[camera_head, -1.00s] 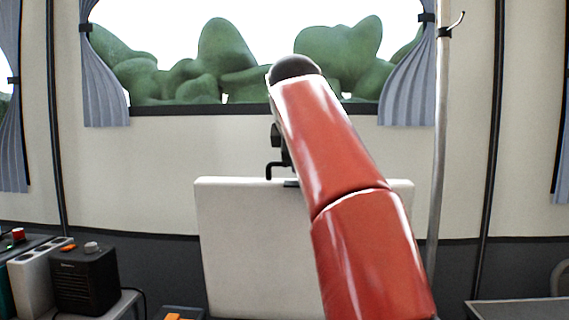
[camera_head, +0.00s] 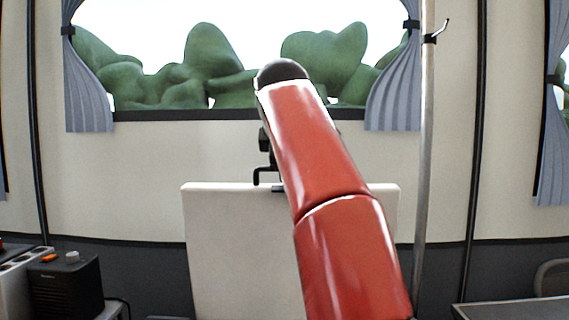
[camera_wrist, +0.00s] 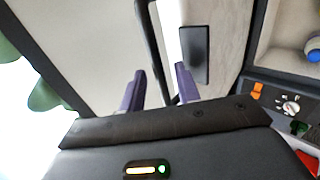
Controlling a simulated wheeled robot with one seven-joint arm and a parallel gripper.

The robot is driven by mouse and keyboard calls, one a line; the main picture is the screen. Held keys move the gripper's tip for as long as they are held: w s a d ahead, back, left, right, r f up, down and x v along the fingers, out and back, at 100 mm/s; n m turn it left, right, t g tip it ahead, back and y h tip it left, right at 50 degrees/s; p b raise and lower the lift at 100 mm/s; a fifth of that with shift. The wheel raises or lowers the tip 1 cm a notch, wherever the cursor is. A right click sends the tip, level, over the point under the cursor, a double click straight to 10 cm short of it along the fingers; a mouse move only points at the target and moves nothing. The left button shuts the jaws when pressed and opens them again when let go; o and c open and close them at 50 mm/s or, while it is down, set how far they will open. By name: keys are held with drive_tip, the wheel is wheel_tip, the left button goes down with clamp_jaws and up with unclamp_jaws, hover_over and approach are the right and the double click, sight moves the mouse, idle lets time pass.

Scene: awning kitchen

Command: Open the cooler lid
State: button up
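The cooler lid (camera_head: 235,250) is a pale, flat panel standing upright in the head view, so the lid is raised. My red arm covers its right middle part. My gripper (camera_wrist: 160,88) shows in the wrist view with its two purple fingers apart. Its fingers are close to the lid's bright edge, beside a dark rectangular latch (camera_wrist: 195,55); I cannot tell whether they touch it. The cooler's inside (camera_wrist: 285,45) shows at the right of the wrist view. In the head view the fingers are hidden behind my arm, and the cooler body is out of sight.
A blue and white item (camera_wrist: 313,50) lies inside the cooler. A panel with an orange switch and a dial (camera_wrist: 290,106) is beside it. In the head view, a black box (camera_head: 66,287) stands left, a metal pole (camera_head: 425,160) right, and a grey table (camera_head: 510,311) lower right.

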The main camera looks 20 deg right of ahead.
drive_tip(key=v, duration=0.7)
drive_tip(key=shift+s+r, duration=0.2)
drive_tip(key=shift+s, duration=0.1)
drive_tip(key=shift+a, duration=0.15)
